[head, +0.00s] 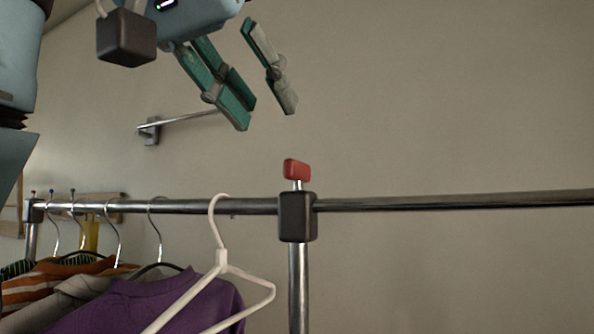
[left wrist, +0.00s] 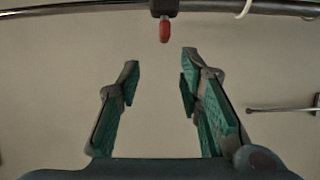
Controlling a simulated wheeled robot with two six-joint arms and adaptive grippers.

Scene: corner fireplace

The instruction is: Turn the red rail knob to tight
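The red rail knob (head: 297,169) stands on a short silver stem on top of a black clamp block (head: 297,217), where the rail meets an upright post. The knob also shows in the left wrist view (left wrist: 164,30), at the top centre, beyond the fingertips. My left gripper (head: 269,119) is above and slightly left of the knob, apart from it, with its teal-padded fingers spread and nothing between them. The open fingers also show in the left wrist view (left wrist: 160,75). My right gripper is in neither view.
A horizontal metal rail (head: 450,201) runs across the head view. A white hanger (head: 221,262) hangs just left of the clamp, with a purple garment (head: 150,300) and other clothes further left. A wall bar (head: 180,120) is behind. Space right of the knob is clear.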

